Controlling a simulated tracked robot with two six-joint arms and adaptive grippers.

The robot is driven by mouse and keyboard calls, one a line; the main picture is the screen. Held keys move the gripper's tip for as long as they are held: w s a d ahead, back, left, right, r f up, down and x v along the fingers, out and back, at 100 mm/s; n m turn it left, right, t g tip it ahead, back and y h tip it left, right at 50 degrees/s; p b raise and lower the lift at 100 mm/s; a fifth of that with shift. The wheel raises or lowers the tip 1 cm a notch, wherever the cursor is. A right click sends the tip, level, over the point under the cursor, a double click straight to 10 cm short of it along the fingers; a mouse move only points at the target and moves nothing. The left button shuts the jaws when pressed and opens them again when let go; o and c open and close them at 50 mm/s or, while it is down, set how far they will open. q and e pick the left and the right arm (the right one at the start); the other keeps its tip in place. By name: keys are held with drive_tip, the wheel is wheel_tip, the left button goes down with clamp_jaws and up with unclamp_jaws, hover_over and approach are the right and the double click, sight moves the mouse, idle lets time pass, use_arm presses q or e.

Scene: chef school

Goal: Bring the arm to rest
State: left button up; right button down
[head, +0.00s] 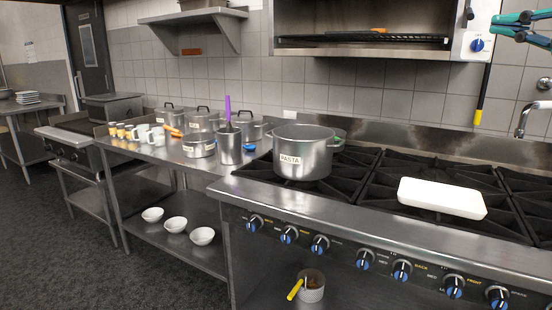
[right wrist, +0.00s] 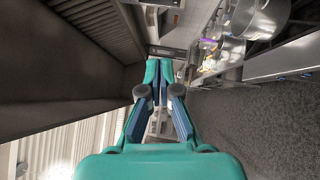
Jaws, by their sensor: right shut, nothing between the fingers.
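My right gripper (head: 522,27) shows at the top right corner of the head view, teal and dark, raised in front of the tiled wall above the stove. In the right wrist view its teal fingers (right wrist: 159,72) are close together at the tips, with nothing between them. It is shut, empty and clear of the stove and its pots. My left gripper is in neither view.
A large pot labelled PASTA (head: 302,153) and a white tray (head: 441,198) stand on the stove (head: 375,165). A metal counter (head: 205,165) with pots and cups is to its left. A salamander grill (head: 365,50) hangs near the gripper. A tap (head: 524,118) is at right.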

drive_tip(key=w+a+f+g+p, duration=0.3)
drive_tip(key=w+f, duration=0.6)
drive_tip(key=f, duration=0.2)
drive_tip(key=w+a+f+g+p, duration=0.2)
drive_tip(key=w+f+g, duration=0.1)
drive_tip(key=w+f, duration=0.65)
drive_tip(key=s+a+f+m+g+p, duration=0.1)
drive_tip(key=a+f+m+g, duration=0.2)
drive_tip(key=f, duration=1.2)
drive_tip(key=a+f+m+g+p, duration=0.1)
drive_tip(key=a+f+g+p, duration=0.2)
drive_tip(key=f, duration=1.2)
drive_tip(key=s+a+f+m+g+p, duration=0.1)
drive_tip(key=s+a+f+m+g, duration=0.25)
drive_tip(key=s+f, duration=0.6)
drive_tip(key=s+a+f+m+g, duration=0.2)
drive_tip(key=s+a+f, duration=0.4)
drive_tip(key=f, duration=0.6)
drive_tip(key=s+a+f+m, duration=0.2)
drive_tip(key=s+m, duration=0.5)
drive_tip(key=s, duration=0.3)
drive_tip(key=s+a+f+m+g, duration=0.1)
drive_tip(key=s+a+f+m, duration=0.1)
drive_tip(key=s+m, duration=0.5)
drive_tip(key=s+f+p, duration=0.1)
drive_tip(key=s, duration=0.3)
drive_tip(key=shift+s+f, duration=0.2)
drive_tip(key=shift+f, duration=0.1)
